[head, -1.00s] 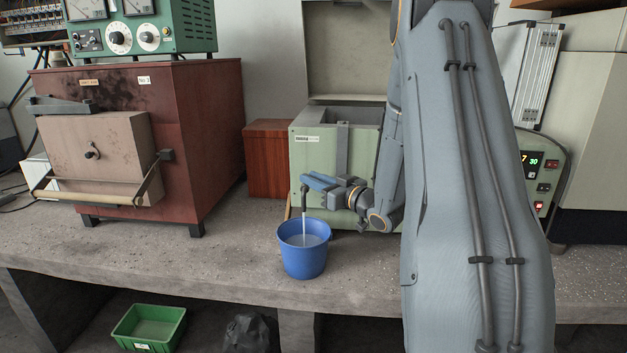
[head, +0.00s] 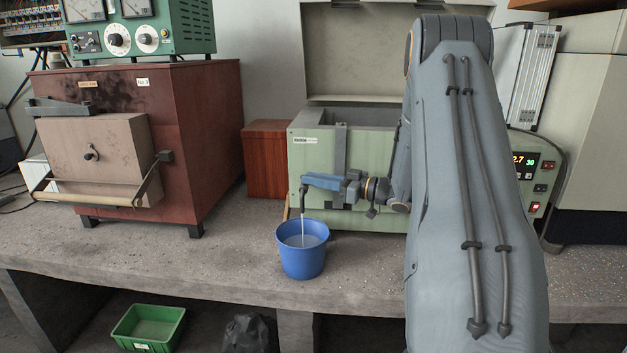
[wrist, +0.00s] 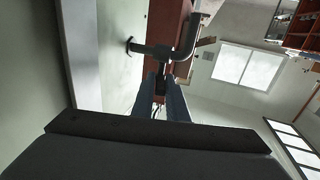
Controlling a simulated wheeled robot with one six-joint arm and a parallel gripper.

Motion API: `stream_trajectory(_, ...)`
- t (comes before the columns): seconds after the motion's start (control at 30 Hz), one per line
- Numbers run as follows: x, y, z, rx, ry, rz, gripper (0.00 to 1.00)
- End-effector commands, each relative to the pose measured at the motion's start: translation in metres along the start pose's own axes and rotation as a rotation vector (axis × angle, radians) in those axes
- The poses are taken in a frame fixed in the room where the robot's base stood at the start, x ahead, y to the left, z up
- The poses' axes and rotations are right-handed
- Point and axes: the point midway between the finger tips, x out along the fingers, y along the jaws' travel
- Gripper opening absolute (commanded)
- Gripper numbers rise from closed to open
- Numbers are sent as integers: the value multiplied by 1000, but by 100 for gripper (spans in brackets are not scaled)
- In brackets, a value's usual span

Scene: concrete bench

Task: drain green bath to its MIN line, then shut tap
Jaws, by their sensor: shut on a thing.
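The green bath (head: 372,168) stands on the bench behind my arm, with its lid (head: 355,55) raised. The water level and MIN line inside are hidden. The tap (head: 303,193) is on its front, and a thin stream of water runs from the spout into a blue bucket (head: 303,265). The bucket stands upright on the bench with water in it. My gripper (head: 312,181) is at the tap, shut on what looks like its handle. In the wrist view the bent tap pipe (wrist: 187,40) lies just beyond my gripper fingers (wrist: 163,88).
A red-brown furnace (head: 205,140) stands at left with a green meter box (head: 180,25) on top. A reddish block (head: 267,165) stands beside the bath. A control panel (head: 540,170) is at right. A green tray (head: 150,325) lies below the bench. The bench front left of the bucket is clear.

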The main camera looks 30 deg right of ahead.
Motion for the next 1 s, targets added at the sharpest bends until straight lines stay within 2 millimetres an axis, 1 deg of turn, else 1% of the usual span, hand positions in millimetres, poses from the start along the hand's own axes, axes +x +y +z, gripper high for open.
stream_trajectory(0.03,0,3,1,-3,0,-29,0)
stream_trajectory(0.2,0,6,1,-2,1,-120,0)
stream_trajectory(0.4,0,7,0,0,0,-182,0)
stream_trajectory(0.9,1,8,0,-1,1,-202,0)
stream_trajectory(0.93,1,8,0,-1,1,-202,16)
stream_trajectory(1.0,1,8,0,-1,1,-202,28)
